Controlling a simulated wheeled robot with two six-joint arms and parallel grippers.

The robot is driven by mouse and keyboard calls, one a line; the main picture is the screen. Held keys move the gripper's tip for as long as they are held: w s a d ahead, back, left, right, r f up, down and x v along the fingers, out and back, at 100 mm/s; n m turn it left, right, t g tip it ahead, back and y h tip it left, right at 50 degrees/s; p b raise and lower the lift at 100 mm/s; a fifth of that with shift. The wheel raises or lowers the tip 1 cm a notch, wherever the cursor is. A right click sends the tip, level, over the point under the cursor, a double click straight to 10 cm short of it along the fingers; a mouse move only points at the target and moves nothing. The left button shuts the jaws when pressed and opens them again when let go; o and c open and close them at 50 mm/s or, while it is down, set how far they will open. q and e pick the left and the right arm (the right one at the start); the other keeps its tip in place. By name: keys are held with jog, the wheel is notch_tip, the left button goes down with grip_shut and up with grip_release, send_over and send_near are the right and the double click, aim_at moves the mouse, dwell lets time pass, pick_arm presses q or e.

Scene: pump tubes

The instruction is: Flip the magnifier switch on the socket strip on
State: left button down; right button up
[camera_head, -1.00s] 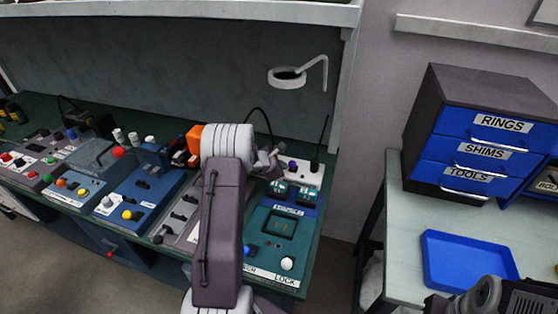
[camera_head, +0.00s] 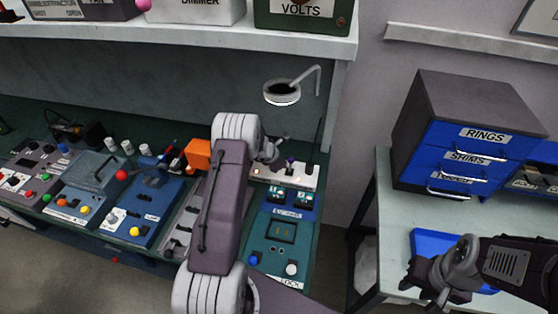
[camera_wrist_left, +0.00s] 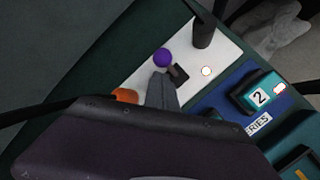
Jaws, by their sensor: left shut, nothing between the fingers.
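The white socket strip (camera_head: 301,178) lies at the right end of the bench; no label on it is readable. A purple-knobbed switch (camera_head: 291,160) stands on it, and the knob (camera_wrist_left: 162,58) shows clearly in the left wrist view beside a small lit lamp (camera_wrist_left: 207,71). My left gripper (camera_head: 278,150) is shut and empty over the strip. Its grey fingertips (camera_wrist_left: 160,82) appear right by the purple knob in the wrist view; I cannot tell if they touch. The ring magnifier (camera_head: 282,93) hangs above. My right gripper (camera_head: 424,290) is over the right table, its opening unclear.
A black plug (camera_wrist_left: 203,32) stands on the strip near the purple knob. The teal SERIES unit (camera_head: 282,232) sits in front. A shelf (camera_head: 200,40) runs above. A drawer cabinet (camera_head: 460,130) and blue tray (camera_head: 425,243) are on the right table.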

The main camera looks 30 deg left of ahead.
pick_arm(q)
jog(key=shift+s+d+r, duration=0.15)
jog(key=shift+d+r, duration=0.05)
jog(key=shift+s+a+r+p, duration=0.1)
jog(key=shift+s+r+p, duration=0.05)
jog(key=shift+r+p, duration=0.25)
jog(key=shift+a+r, duration=0.1)
jog(key=shift+r, duration=0.15)
